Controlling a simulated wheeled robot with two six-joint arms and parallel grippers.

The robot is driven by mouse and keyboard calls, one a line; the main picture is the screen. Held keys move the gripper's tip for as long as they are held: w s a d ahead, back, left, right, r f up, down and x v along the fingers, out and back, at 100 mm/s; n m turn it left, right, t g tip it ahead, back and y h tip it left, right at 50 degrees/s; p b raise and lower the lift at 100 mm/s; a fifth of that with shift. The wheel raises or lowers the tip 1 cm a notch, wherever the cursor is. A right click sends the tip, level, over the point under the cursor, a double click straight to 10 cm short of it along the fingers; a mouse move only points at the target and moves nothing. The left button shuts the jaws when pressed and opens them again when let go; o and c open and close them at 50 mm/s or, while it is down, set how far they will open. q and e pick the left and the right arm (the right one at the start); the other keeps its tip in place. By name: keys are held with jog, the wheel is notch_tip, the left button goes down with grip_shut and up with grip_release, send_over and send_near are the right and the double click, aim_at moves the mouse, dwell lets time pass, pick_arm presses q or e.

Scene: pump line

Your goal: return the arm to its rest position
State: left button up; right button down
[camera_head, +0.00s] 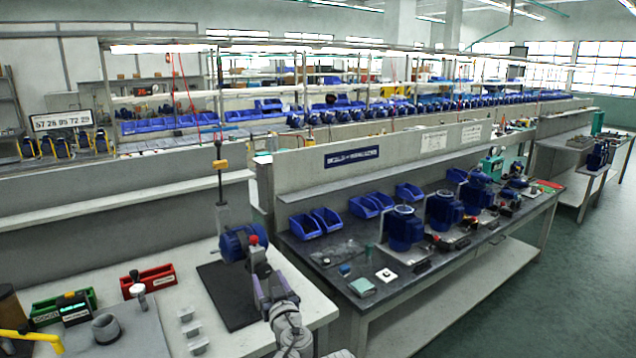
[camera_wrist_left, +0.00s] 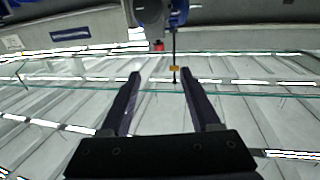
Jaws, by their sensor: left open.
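My left gripper (camera_head: 268,292) is at the lower middle of the head view, above the near bench, just in front of the blue pump (camera_head: 236,243). In the left wrist view its two dark fingers (camera_wrist_left: 161,74) stand apart with nothing between them. The blue pump, with a red knob, shows at the top of the wrist view (camera_wrist_left: 160,14), beyond the fingertips and apart from them. In the head view it is above a black mat (camera_head: 228,305), beside a hanging tool with a yellow block (camera_head: 220,164). My right gripper is not in view.
A dark bench (camera_head: 345,258) on the right holds several blue pumps and blue bins. Green floor (camera_head: 520,285) is clear at right.

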pick_arm(q)
jog(key=s+a+f+m+g+p, duration=0.2)
jog(key=s+a+f+g, duration=0.1)
jog(key=s+f+g, duration=0.75)
jog(key=s+d+f+m+g+h, duration=0.2)
jog(key=s+d+f+m+g, duration=0.1)
jog(key=s, duration=0.4)
jog(key=s+d+f+m+g+h+p, duration=0.1)
jog(key=s+d+f+m+g+h, duration=0.2)
jog(key=s+d+f, duration=0.2)
jog(key=s+d, duration=0.1)
jog(key=s, duration=0.2)
jog(key=shift+s, duration=0.3)
jog(key=shift+d, duration=0.1)
